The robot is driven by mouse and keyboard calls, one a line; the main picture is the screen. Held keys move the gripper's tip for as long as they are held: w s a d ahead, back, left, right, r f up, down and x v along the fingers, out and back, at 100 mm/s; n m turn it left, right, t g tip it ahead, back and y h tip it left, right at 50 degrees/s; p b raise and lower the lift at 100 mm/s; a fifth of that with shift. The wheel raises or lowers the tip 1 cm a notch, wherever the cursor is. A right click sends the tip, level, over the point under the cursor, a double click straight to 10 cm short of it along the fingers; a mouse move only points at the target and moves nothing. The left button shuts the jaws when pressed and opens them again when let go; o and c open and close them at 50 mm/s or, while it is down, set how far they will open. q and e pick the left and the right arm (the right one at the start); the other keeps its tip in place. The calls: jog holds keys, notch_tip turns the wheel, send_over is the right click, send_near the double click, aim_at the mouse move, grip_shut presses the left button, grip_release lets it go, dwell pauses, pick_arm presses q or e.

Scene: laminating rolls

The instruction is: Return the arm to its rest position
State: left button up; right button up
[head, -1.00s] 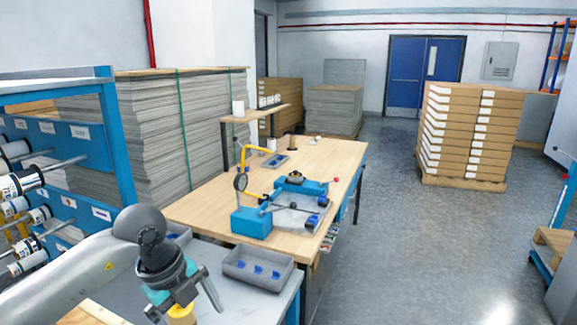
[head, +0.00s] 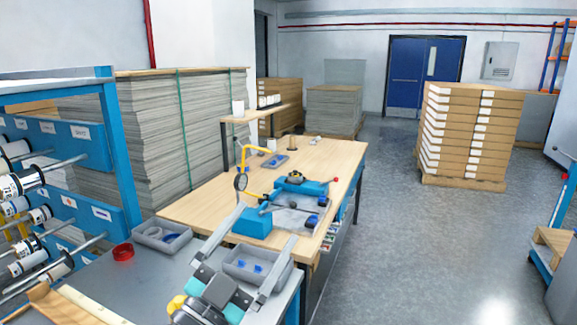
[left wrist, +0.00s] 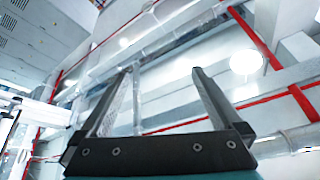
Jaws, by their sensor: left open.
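My left gripper (head: 268,222) is at the bottom of the head view, above the grey bench. Its two fingers are spread apart, with nothing between them. In the left wrist view, the gripper (left wrist: 163,72) points up toward the ceiling, and the gap between its fingers is empty. The grey tray (head: 285,283) with blue pieces lies partly behind the gripper. My right gripper is not in view.
The grey bench (head: 150,285) holds a second grey tray (head: 143,236) and a red ring (head: 123,252). A blue rack (head: 128,170) with rolls stands at the left. A wooden workbench (head: 200,199) with a blue device (head: 252,224) stands beyond.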

pick_arm(q)
jog(key=s+a+f+n+g+y, duration=0.25)
jog(key=a+f+n+y, duration=0.3)
jog(key=f, duration=0.35)
jog(key=s+a+f+n+g+y, duration=0.1)
jog(key=a+f+n+g+y, duration=0.2)
jog(key=a+f+n+y, duration=0.35)
jog(key=s+f+m+g, duration=0.2)
jog(key=s+f+g, duration=0.9)
jog(key=s+f, duration=0.7)
jog(key=s+f+b, duration=0.1)
jog(key=s+f, duration=0.1)
jog(key=f, duration=0.8)
jog(key=s+f, duration=0.2)
jog(key=f, duration=0.9)
jog(key=s+a+f+g+b, duration=0.1)
jog(key=s+a+f+g, duration=0.1)
jog(key=s+f, duration=1.3)
jog(key=shift+a, duration=0.25)
